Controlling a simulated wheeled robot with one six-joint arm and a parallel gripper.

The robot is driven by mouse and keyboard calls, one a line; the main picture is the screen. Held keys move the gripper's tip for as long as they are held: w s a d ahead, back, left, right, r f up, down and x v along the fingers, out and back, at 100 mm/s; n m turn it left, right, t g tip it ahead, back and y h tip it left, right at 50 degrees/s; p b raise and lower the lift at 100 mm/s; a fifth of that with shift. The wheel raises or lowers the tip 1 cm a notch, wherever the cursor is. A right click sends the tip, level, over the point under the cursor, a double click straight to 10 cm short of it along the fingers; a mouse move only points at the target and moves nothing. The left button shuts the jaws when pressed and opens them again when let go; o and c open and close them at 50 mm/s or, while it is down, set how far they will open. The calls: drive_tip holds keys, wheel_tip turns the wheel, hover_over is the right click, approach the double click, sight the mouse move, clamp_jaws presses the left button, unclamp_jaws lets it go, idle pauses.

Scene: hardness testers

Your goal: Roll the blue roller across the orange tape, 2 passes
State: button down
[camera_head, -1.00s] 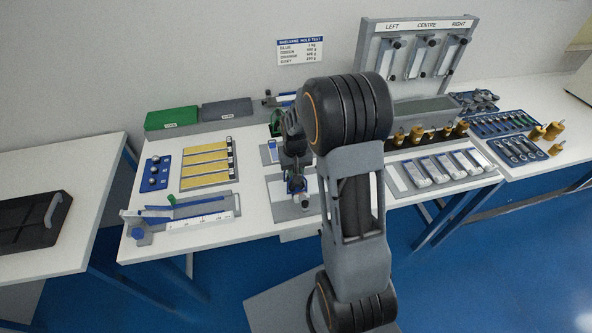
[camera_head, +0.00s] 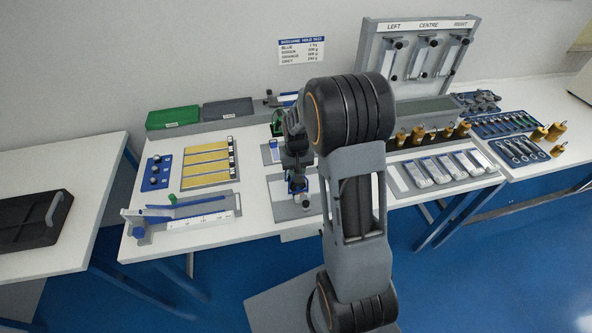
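My gripper (camera_head: 298,181) points down at the middle of the table, low over a grey plate (camera_head: 284,211). A small blue part, which may be the blue roller (camera_head: 297,187), shows right at the fingertips. The fingers are too small and dark to tell whether they are shut on it. I cannot make out a clearly orange tape. Several yellow-orange strips (camera_head: 207,158) lie on a grey panel to the left of my gripper. My arm hides the table just right of the gripper.
A blue tray with dark knobs (camera_head: 157,172) and a ruled fixture with a blue bar (camera_head: 187,210) are at left. A rack (camera_head: 418,60) and pale specimen blocks (camera_head: 452,167) are right of my arm.

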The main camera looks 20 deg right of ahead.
drive_tip(key=shift+s+d, duration=0.2)
drive_tip(key=shift+d, duration=0.75)
idle(2.2)
drive_tip(key=shift+r, duration=0.15)
idle(0.4)
drive_tip(key=shift+r+p, duration=1.95)
drive_tip(key=shift+r, duration=1)
